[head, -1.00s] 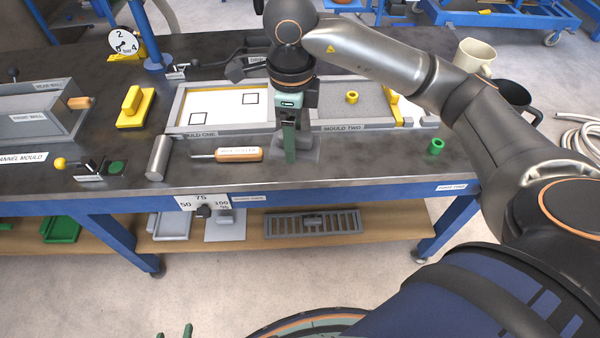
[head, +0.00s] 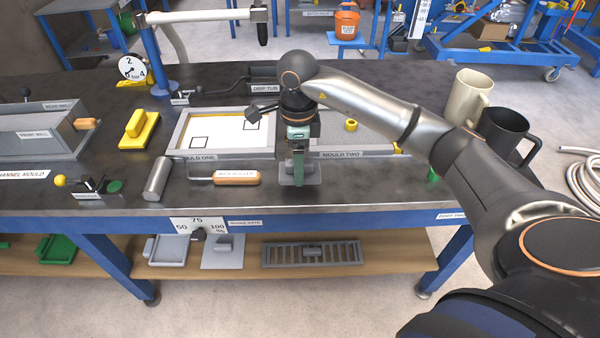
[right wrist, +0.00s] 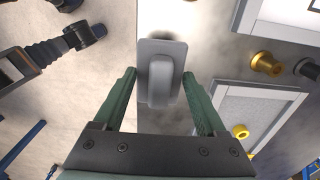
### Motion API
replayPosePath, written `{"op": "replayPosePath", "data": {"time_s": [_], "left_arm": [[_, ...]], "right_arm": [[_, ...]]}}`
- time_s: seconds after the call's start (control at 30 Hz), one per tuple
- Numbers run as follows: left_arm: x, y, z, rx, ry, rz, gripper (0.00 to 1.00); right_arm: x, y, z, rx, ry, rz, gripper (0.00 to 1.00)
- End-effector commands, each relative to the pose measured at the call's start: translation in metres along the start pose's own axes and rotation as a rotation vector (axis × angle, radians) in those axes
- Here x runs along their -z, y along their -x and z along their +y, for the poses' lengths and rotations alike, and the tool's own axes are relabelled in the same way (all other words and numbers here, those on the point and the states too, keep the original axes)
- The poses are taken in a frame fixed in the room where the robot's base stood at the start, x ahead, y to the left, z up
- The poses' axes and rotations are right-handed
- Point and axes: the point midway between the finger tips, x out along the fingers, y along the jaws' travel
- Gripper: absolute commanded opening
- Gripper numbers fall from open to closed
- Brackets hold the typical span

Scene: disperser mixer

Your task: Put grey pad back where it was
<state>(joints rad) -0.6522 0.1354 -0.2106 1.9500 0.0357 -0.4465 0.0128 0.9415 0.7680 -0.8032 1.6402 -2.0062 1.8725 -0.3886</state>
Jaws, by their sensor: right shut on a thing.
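The grey pad (right wrist: 160,72), a flat plate with a raised grip, lies between the two green fingers of my right gripper (right wrist: 160,80) in the right wrist view. In the head view my right gripper (head: 298,180) points down at the table's front part, and the pad's grey edge (head: 314,173) shows beside the fingers. I cannot tell whether the pad touches the table top. My left gripper is not in view.
Mould one (head: 180,135) and mould two (head: 385,152) lie just behind the gripper. Two mugs (head: 468,98) (head: 502,135) stand at the right.

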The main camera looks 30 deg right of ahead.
Motion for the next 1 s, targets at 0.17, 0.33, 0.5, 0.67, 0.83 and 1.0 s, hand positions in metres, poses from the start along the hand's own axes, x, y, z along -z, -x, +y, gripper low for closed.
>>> {"op": "replayPosePath", "data": {"time_s": [0.17, 0.33, 0.5, 0.67, 0.83, 1.0], "left_arm": [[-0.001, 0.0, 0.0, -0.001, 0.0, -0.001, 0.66], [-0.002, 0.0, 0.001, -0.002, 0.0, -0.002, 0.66], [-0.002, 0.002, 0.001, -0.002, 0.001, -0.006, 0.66], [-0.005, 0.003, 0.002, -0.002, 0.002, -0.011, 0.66], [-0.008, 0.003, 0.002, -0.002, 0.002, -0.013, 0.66], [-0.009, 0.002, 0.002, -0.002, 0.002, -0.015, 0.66]], "right_arm": [[0.003, -0.017, -0.014, 0.0, -0.001, 0.0, 0.22], [0.005, -0.027, -0.021, -0.001, -0.001, 0.0, 0.22], [0.004, -0.051, -0.02, -0.002, 0.0, 0.001, 0.22], [0.004, -0.055, -0.02, 0.001, 0.001, -0.001, 0.22], [0.004, -0.057, -0.02, 0.001, 0.001, -0.001, 0.22], [0.004, -0.058, -0.02, 0.001, 0.0, -0.001, 0.84]]}}
